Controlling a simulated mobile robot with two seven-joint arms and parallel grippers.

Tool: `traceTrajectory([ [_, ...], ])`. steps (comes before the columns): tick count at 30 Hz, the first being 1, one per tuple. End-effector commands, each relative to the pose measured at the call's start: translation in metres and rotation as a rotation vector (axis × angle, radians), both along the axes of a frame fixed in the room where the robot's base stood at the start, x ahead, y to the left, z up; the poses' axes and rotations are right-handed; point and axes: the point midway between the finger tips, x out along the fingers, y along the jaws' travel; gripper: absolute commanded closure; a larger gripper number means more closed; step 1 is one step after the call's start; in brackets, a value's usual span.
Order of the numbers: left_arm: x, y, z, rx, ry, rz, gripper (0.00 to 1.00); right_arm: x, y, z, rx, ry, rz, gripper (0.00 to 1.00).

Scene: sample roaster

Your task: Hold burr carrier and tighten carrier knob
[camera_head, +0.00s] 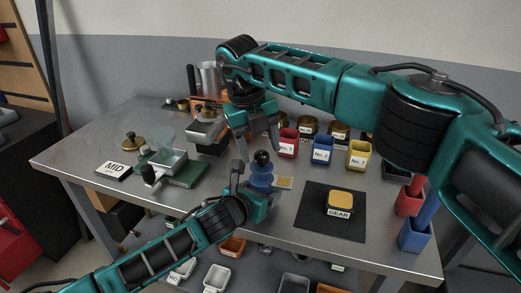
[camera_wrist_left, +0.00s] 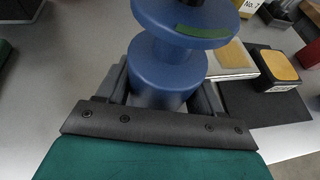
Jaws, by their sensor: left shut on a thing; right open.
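The blue burr carrier (camera_head: 261,177) stands upright near the front middle of the table, with a round black knob (camera_head: 262,157) on top. My left gripper (camera_head: 257,188) is shut on the carrier's lower blue body. In the left wrist view, the carrier (camera_wrist_left: 167,70) sits between the fingers, its wide upper disc with a green mark above them; only the bottom of the knob shows at the top edge. My right gripper (camera_head: 257,148) is open and points down close above the knob, fingers spread to either side in the picture. I cannot tell whether it touches the knob.
A dark mat (camera_head: 312,222) with a yellow-topped GEAR block (camera_head: 340,203) lies right of the carrier. Red, blue (camera_head: 322,151) and yellow cups stand behind. A green-based device (camera_head: 185,175) and MID card (camera_head: 113,170) are at left. The front table edge is close.

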Motion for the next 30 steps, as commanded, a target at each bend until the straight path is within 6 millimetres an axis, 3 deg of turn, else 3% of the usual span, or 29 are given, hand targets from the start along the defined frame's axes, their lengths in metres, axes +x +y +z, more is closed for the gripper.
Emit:
traceTrajectory([
  [6,0.000,0.000,0.000,0.001,-0.001,0.001,0.75,-0.003,0.009,0.048,0.001,-0.004,0.000,0.38],
  [13,0.000,0.000,0.000,0.001,-0.001,0.001,0.75,-0.006,0.017,0.088,0.000,-0.003,0.001,0.38],
  [19,0.000,0.000,0.000,0.001,-0.001,0.001,0.75,-0.007,0.019,0.101,-0.001,-0.001,0.001,0.38],
  [30,0.000,0.000,0.000,0.001,0.000,0.000,0.75,-0.007,0.019,0.102,0.000,0.000,0.001,0.38],
])
